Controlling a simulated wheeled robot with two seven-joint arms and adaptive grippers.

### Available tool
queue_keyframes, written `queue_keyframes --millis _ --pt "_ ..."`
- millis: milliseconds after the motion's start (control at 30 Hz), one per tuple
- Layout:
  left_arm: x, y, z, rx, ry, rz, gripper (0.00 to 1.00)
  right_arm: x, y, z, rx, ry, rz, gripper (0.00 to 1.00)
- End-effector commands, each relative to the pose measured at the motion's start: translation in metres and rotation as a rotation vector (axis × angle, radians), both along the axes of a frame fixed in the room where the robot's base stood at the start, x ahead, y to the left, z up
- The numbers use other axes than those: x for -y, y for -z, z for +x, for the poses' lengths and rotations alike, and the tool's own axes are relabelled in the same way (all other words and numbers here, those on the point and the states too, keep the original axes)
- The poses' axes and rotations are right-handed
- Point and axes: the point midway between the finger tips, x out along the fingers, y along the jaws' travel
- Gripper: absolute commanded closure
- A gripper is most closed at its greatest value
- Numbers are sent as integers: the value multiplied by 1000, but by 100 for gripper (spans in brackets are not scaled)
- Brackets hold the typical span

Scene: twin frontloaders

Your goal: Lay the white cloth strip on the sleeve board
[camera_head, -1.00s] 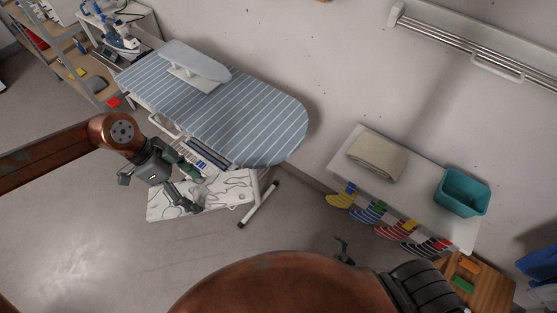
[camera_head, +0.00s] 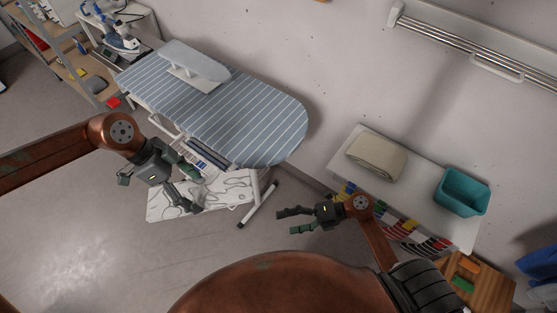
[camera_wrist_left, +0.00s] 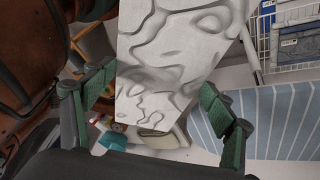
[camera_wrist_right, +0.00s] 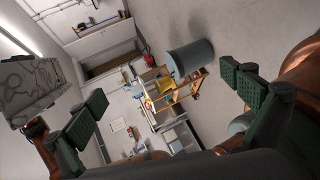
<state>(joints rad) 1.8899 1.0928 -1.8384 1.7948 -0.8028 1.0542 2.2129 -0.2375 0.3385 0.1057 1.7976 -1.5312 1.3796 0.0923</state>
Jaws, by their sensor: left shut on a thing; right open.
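The white cloth strip (camera_head: 228,190), with dark wavy marks, hangs in front of the ironing board; it fills the upper middle of the left wrist view (camera_wrist_left: 180,40). My left gripper (camera_head: 193,190) is shut on it, with its fingers spread to either side of the cloth in the left wrist view; the exact contact is unclear. The sleeve board (camera_head: 195,62), small and pale blue, stands bare on the far left part of the ironing board. My right gripper (camera_head: 288,221) is open and empty, right of the cloth. The cloth also shows at the left of the right wrist view (camera_wrist_right: 28,85).
The blue striped ironing board (camera_head: 235,115) lies behind my left gripper. A white shelf at the right holds a folded beige cloth (camera_head: 377,157) and a teal bin (camera_head: 462,192). Colored striped pieces hang from its front edge. An iron (camera_head: 122,40) stands at upper left.

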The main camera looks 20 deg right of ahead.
Motion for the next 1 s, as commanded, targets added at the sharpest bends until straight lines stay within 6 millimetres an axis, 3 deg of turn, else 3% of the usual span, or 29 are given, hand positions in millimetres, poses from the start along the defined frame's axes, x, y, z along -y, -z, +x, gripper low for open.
queue_keyframes --millis 33,167,400,600,800,1000 --pt "0 0 0 0 0 0 42 2 -24 7 127 -103 -78 1" --pt "0 0 0 0 1 0 42 4 -73 28 408 -281 -163 1" --pt "0 0 0 0 0 0 42 5 -183 68 948 -539 -233 1" --pt "0 0 0 0 -1 0 42 3 -249 80 1255 -671 -260 1" --pt "0 0 0 0 0 0 42 0 -271 82 1365 -715 -267 1" --pt "0 0 0 0 0 0 42 -22 -263 82 1371 -715 -264 1"
